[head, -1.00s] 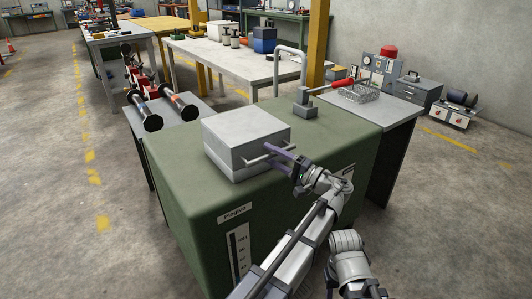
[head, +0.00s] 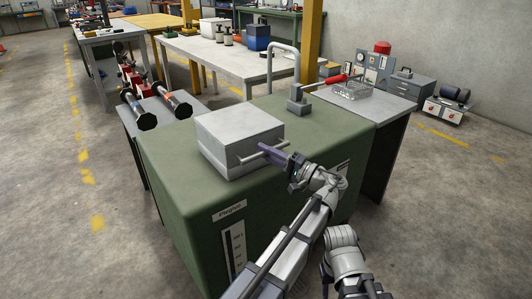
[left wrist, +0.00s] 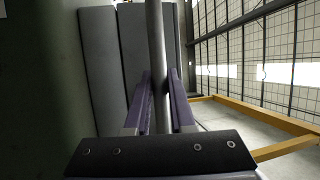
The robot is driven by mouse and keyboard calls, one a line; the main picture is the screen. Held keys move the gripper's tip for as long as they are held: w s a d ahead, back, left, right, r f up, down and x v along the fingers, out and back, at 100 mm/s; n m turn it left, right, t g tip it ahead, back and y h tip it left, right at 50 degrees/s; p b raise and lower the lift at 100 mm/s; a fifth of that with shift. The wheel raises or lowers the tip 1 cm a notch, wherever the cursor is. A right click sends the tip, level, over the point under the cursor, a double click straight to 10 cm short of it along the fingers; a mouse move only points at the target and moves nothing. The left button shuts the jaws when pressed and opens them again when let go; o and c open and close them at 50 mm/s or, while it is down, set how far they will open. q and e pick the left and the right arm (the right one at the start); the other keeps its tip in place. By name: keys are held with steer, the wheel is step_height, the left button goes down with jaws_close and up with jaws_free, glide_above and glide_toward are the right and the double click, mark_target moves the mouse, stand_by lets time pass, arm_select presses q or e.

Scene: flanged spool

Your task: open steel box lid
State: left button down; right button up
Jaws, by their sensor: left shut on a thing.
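The steel box (head: 235,135) is a grey block on the green cabinet top (head: 190,185). Its lid looks flat and closed. A bar handle (head: 247,159) runs along the box's front side. My left gripper (head: 266,150), with purple fingers, is shut on this handle, reaching in from the front right. In the left wrist view, the handle (left wrist: 156,35) passes between the fingers (left wrist: 158,100), with the dark grey side of the box (left wrist: 103,65) behind it. The fingers hide part of the bar. My right gripper is not in view; only part of that arm shows at the bottom.
A grey press with a red handle (head: 336,79) stands behind the box, and a wire basket (head: 352,91) is at its right. Black-ended rollers (head: 146,120) lie on a side table at left. The green top's front left is clear.

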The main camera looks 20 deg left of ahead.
arm_select(q)
steer(key=shift+r, duration=0.1)
stand_by(0.7)
steer(key=w+a+r+m+g+h+p, duration=0.1)
steer(key=w+a+r+h+p, duration=0.2)
steer(key=r+p, duration=0.85)
steer(key=w+a+r+m+g+h+p, duration=0.15)
steer(key=a+r+h+p, duration=0.3)
steer(key=p, duration=1.45)
steer(key=w+a+r+m+g+h+p, duration=0.1)
steer(key=w+a+r+g+h+p, duration=0.2)
steer(key=w+a+r+p, duration=0.3)
steer(key=shift+w+a+r+m+h+p, duration=0.4)
steer(key=shift+w+a+h+p, duration=0.45)
steer(key=shift+w+a+p, duration=2.6)
steer(key=shift+s+a+p, duration=0.3)
steer(key=shift+s+p, duration=0.25)
steer(key=shift+p, duration=0.1)
steer(key=c, duration=0.8)
jaws_free()
steer(key=shift+o, duration=0.2)
